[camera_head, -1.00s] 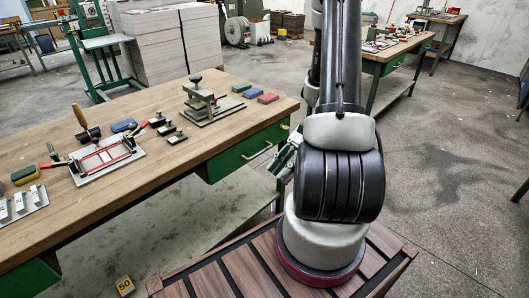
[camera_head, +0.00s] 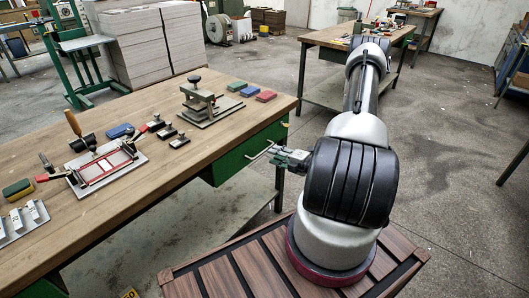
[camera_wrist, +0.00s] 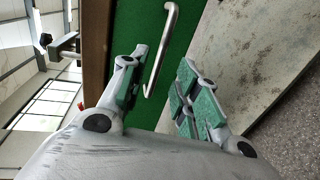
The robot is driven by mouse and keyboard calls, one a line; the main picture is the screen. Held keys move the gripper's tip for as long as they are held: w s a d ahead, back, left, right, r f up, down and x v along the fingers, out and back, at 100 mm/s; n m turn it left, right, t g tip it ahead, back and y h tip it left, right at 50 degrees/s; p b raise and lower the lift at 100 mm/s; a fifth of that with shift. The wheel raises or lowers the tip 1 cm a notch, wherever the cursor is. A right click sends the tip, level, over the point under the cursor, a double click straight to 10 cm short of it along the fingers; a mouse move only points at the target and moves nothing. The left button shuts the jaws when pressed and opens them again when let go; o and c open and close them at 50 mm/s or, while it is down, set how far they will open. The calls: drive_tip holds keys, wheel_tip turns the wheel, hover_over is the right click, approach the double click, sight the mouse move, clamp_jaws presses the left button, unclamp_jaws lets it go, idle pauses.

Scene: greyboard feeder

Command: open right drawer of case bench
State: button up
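The right drawer (camera_head: 238,160) of the case bench is a green box front under the wooden top, and it looks closed. Its silver bar handle (camera_head: 260,151) also shows in the wrist view (camera_wrist: 165,45), against the green drawer front. My gripper (camera_head: 278,154) is just in front of the handle. In the wrist view my gripper (camera_wrist: 158,78) has its green-padded fingers spread apart. The near end of the handle lies in the gap between the fingertips, closer to the left finger. I see no grip on it.
The bench top (camera_head: 150,140) carries a clamp press (camera_head: 205,103), coloured blocks (camera_head: 250,91) and a red-framed jig (camera_head: 103,165). A lower shelf (camera_head: 190,215) runs under the drawer. Floor to the right is open. Another bench (camera_head: 320,38) stands behind.

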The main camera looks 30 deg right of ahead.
sight(265, 151)
drive_tip(key=x, duration=0.7)
drive_tip(key=shift+s, duration=0.1)
clamp_jaws()
